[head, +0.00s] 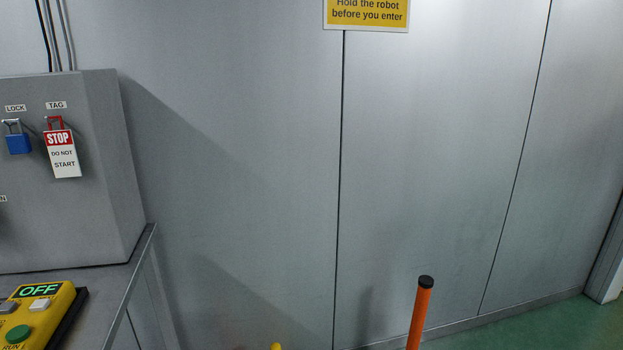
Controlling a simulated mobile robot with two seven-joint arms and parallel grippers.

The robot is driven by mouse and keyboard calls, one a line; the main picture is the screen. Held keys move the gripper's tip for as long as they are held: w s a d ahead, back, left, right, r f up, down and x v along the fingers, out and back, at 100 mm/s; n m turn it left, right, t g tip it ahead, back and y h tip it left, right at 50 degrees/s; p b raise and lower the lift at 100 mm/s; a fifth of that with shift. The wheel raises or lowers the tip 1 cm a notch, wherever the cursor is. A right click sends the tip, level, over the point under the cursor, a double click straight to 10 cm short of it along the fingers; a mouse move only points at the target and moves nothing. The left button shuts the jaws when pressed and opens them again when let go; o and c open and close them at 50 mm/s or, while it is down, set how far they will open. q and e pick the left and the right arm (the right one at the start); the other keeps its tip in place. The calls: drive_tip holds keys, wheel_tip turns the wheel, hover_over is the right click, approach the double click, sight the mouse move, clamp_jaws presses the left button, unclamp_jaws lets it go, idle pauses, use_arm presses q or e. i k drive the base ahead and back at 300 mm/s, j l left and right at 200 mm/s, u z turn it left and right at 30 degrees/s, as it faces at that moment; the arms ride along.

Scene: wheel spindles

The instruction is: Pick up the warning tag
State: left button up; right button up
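The warning tag (64,157) hangs at the left of the head view, on the front of a grey cabinet (98,215). It is white with a red top band reading STOP, and DO NOT START below. A red loop at its top hangs under a small TAG label (56,105). A blue padlock (18,143) hangs just left of it under a LOCK label. Neither of my grippers shows in the head view.
A yellow control box (58,309) with a lit OFF display and a green button stands on a grey bench (117,287) below the cabinet. An orange post (420,315) stands right of centre. Grey wall panels fill the back; green floor shows at lower right.

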sight(60, 145)
drive_tip(key=u, duration=1.25)
